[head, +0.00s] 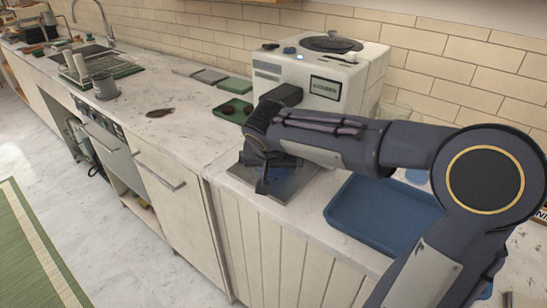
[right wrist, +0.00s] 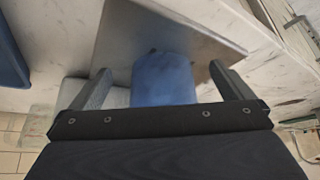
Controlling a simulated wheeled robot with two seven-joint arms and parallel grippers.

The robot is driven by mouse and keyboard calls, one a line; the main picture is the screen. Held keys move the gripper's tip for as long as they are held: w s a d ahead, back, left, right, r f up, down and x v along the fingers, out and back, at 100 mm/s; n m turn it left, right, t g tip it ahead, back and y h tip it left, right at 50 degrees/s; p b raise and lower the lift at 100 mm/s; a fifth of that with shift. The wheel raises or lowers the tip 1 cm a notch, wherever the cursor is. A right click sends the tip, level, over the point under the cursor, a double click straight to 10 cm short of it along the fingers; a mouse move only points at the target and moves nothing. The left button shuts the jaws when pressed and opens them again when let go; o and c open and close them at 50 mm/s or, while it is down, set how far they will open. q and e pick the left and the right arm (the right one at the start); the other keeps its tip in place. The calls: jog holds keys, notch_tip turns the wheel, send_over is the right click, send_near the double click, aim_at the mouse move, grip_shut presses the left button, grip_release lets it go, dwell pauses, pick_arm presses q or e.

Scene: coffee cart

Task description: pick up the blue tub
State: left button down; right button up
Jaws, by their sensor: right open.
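The blue tub (right wrist: 163,82) shows in the right wrist view between the two fingers of my right gripper (right wrist: 160,70). There is a gap between the tub and each finger, and the gripper is open. The tub is over a grey metal plate (right wrist: 120,35). In the head view my right gripper (head: 264,182) points down low over the same plate (head: 298,187) at the counter's front edge. The arm and gripper hide most or all of the tub there. My left gripper is in neither view.
A blue tray (head: 375,212) lies right of the plate, under my right arm. The white coffee machine (head: 330,75) stands behind. A green tray (head: 232,111) with dark round items sits left of it. A grey cup (head: 105,87) and a brown stain (head: 160,112) are further left.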

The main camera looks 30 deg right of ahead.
jog(key=w+d, duration=0.2)
jog(key=w, duration=0.1)
jog(key=w+d+p, duration=0.1)
jog(key=shift+w+d+f, duration=0.15)
jog(key=shift+w+f, duration=0.1)
jog(key=shift+w, duration=0.1)
jog(key=shift+w+f, duration=0.1)
jog(key=shift+f, duration=0.2)
jog(key=shift+c, duration=0.3)
jog(key=c, duration=1)
jog(key=shift+r, duration=0.1)
jog(key=shift+c, duration=0.3)
jog(key=shift+d, duration=0.1)
